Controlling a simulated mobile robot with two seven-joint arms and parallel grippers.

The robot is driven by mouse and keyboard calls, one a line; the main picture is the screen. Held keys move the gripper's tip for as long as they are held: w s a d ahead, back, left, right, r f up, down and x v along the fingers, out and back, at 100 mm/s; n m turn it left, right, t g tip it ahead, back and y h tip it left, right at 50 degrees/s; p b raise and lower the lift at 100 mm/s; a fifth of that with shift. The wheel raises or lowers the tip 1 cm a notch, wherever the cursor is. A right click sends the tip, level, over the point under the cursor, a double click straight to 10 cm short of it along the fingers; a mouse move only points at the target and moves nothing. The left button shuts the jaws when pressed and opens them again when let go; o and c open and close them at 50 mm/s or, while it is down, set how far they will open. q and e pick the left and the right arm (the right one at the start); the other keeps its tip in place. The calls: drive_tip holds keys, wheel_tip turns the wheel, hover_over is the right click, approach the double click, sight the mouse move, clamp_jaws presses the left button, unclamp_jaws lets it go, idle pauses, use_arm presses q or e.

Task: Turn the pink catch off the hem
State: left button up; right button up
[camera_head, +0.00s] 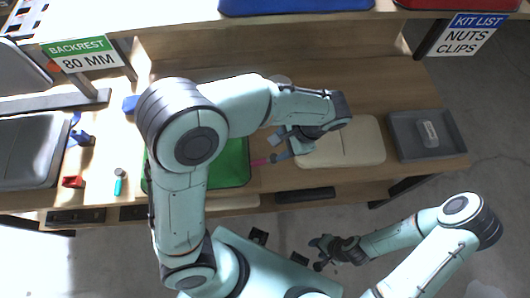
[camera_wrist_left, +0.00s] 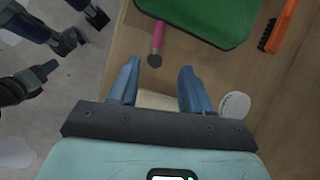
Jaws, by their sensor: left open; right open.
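The pink catch (camera_head: 259,162) sticks out from the right edge of the green panel (camera_head: 236,166) in the head view. In the left wrist view the catch (camera_wrist_left: 157,38) is a pink bar with a dark round end, beside the black-edged corner of the green panel (camera_wrist_left: 205,12). My left gripper (camera_head: 281,146) is just right of the catch; in its wrist view the fingers (camera_wrist_left: 158,85) are open and empty, with the catch ahead of them and apart from them. My right gripper (camera_head: 320,250) is open in front of the bench, away from the panel. My left arm hides much of the panel.
A cream pad (camera_head: 350,143) lies right of the catch, and a grey tray (camera_head: 401,124) holding a pale item is at the bench's right end. Small tools, including a red block (camera_head: 73,182), lie left. An orange piece (camera_wrist_left: 272,35) and a white oval (camera_wrist_left: 235,105) show in the wrist view.

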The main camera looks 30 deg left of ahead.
sight(260, 162)
use_arm(q)
drive_tip(key=b+x, duration=0.1)
drive_tip(key=x, duration=1.2)
drive_tip(key=shift+s+d+b, duration=0.1)
drive_tip(key=shift+s+b, duration=0.05)
drive_tip(key=shift+b, duration=0.15)
use_arm(e)
drive_tip(key=shift+s+f, duration=0.75)
drive_tip(key=shift+f, duration=0.3)
use_arm(q)
clamp_jaws()
